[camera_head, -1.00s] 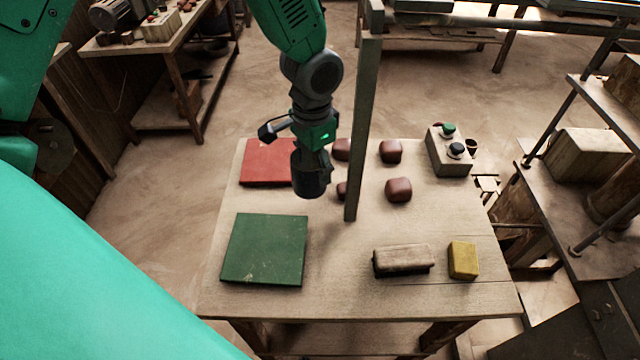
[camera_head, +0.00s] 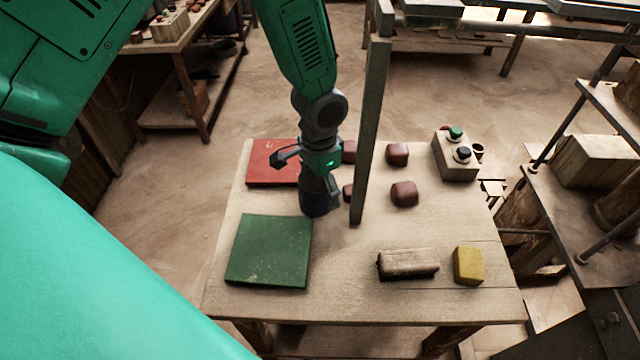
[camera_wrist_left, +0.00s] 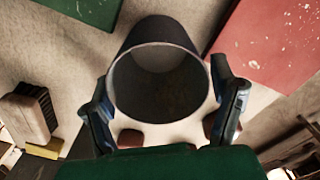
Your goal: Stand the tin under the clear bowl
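The tin, a dark blue-grey open cylinder (camera_head: 314,201), is in my left gripper (camera_head: 322,188) over the table, right of the green tile. In the left wrist view the tin (camera_wrist_left: 158,85) shows its round mouth, with a finger of the left gripper (camera_wrist_left: 165,92) close against each side. I cannot tell whether its base touches the table. I cannot make out a clear bowl in either view. My right gripper is not in view.
A dark upright post (camera_head: 369,130) stands just right of the gripper. A green tile (camera_head: 268,252), red tile (camera_head: 270,170), several maroon blocks (camera_head: 404,194), a brush (camera_head: 408,263), a yellow block (camera_head: 468,265) and a button box (camera_head: 455,157) occupy the table. The front middle is clear.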

